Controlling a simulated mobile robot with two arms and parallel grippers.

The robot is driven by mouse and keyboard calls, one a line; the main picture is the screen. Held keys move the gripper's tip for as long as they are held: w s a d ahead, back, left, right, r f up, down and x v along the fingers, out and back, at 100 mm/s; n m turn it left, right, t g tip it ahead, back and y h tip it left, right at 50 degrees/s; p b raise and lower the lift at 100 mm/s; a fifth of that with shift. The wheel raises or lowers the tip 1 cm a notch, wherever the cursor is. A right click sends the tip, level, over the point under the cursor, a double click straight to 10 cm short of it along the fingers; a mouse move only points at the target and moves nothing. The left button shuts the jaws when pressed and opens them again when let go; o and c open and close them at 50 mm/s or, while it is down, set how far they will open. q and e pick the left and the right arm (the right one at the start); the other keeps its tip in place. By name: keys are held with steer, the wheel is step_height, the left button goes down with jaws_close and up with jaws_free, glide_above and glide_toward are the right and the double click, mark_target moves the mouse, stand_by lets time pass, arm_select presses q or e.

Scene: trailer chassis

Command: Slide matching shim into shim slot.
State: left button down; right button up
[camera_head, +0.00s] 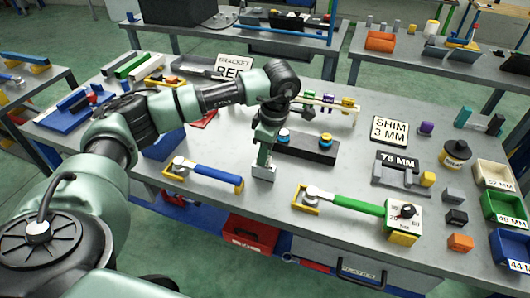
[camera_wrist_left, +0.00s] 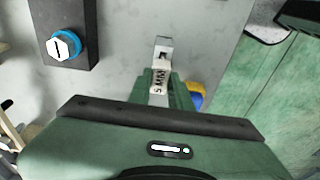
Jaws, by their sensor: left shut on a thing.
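My left gripper (camera_head: 264,158) points down over the front middle of the table, shut on a small light-grey shim (camera_head: 263,173). In the left wrist view the shim (camera_wrist_left: 162,52) sticks out past the fingers (camera_wrist_left: 160,92), with a label that seems to read 5 MM. A sign reading SHIM 3 MM (camera_head: 390,131) stands at the right of the table. Before it is a grey stepped fixture (camera_head: 402,180) with a 76 MM sign (camera_head: 397,161). I cannot tell which opening is the shim slot. My right gripper is not in view.
A dark block (camera_head: 306,149) with blue- and yellow-ringed pieces lies just behind the gripper. A blue-handled tool (camera_head: 215,175) lies to the left and a green-handled one (camera_head: 350,203) to the right. Small bins (camera_head: 503,210) line the right edge.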

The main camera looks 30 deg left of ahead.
arm_select(q)
steer(key=shift+f, duration=0.25)
steer(key=c, duration=0.7)
jaws_free()
steer(key=shift+o, duration=0.2)
steer(key=shift+r, duration=0.2)
steer(key=shift+r+p, duration=2)
steer(key=shift+r, duration=1.35)
